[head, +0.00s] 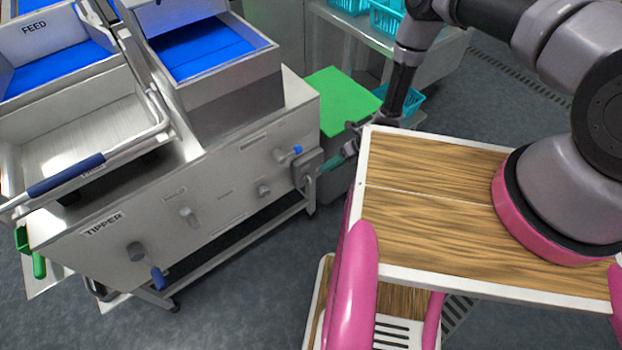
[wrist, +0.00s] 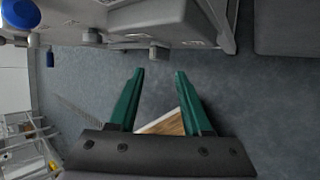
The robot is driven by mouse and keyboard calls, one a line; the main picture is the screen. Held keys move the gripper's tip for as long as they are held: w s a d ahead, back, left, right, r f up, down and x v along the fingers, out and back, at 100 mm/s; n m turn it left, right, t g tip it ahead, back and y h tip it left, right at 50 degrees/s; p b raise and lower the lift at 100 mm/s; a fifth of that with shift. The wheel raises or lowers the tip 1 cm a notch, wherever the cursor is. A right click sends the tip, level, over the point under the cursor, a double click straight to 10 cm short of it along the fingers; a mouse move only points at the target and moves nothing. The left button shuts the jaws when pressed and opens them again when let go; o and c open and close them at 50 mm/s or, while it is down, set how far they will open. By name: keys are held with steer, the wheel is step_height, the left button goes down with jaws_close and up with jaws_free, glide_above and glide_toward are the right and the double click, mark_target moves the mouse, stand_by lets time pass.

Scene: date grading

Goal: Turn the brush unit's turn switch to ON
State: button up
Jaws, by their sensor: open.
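The grey machine panel (head: 225,185) carries several turn switches along its front. The other labels are too small to read, so I cannot tell which switch is the brush unit's. My gripper (head: 331,163) is beside the panel's right end, partly hidden by my arm. In the wrist view my gripper (wrist: 158,78) is open and empty, its green fingers apart. A grey switch (wrist: 158,52) shows just beyond the fingertips, not touched.
A grey box (head: 307,167) with a blue knob (head: 297,150) sticks out at the panel's right end. A blue handle (head: 158,278) hangs below the tipper knob. A green-topped bin (head: 340,98) stands behind. The floor (head: 240,290) before the panel is clear.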

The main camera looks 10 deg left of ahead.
mark_target(311, 179)
steer(key=x, duration=1)
